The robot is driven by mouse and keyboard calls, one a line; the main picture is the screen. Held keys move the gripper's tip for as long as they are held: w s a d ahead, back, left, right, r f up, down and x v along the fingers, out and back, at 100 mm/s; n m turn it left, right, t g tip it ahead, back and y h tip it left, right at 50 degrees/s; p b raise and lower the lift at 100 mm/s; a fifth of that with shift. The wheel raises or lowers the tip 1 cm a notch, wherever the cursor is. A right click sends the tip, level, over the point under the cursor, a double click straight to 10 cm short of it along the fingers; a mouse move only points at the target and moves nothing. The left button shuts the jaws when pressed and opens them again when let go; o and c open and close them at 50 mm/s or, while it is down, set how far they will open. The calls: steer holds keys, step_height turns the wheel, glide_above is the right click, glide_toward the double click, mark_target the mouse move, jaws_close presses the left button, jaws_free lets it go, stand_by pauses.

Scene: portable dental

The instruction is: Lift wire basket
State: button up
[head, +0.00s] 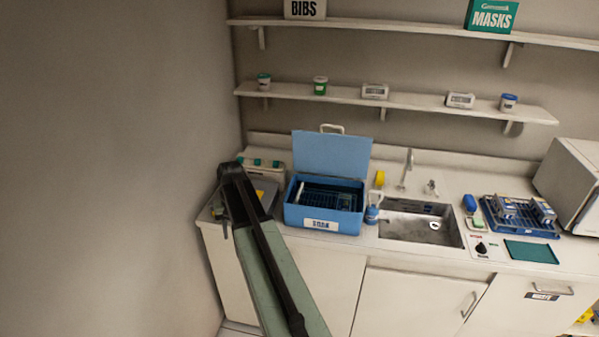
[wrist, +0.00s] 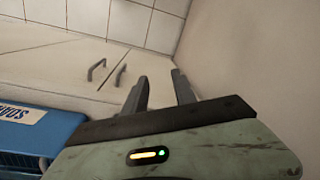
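The wire basket (head: 328,197) sits inside the open blue soak box (head: 325,218) on the counter. It looks dark blue, and the box walls hide its lower part. In the wrist view, the box's front wall (wrist: 62,122) with its label is at the lower left, and part of the basket (wrist: 14,163) shows at the corner. My gripper (wrist: 160,75) is open and empty, fingers apart, to one side of the box. In the head view my arm reaches up to the left of the box, and I cannot make out the fingertips there.
The box's raised blue lid (head: 332,153) stands behind it. A sink (head: 420,222) with a faucet lies to the right, and a spray bottle (head: 374,205) stands between. A blue rack (head: 520,217) is farther right. A wall (head: 120,150) is close on the left.

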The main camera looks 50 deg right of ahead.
steer(key=d+r+m+p, duration=0.2)
steer(key=d+r+p, duration=0.15)
steer(key=d, duration=0.75)
steer(key=d+r+m+p, duration=0.2)
steer(key=d+r, duration=0.3)
steer(key=d, duration=0.5)
steer(key=m+t+p, duration=0.1)
steer(key=m, duration=0.1)
glide_toward(300, 192)
steer(key=f+b, duration=0.5)
steer(key=w+f+b, duration=0.1)
steer(key=f+b, duration=0.1)
steer(key=f, duration=0.1)
steer(key=shift+a+b, duration=0.4)
steer(key=shift+r, duration=0.15)
jaws_close()
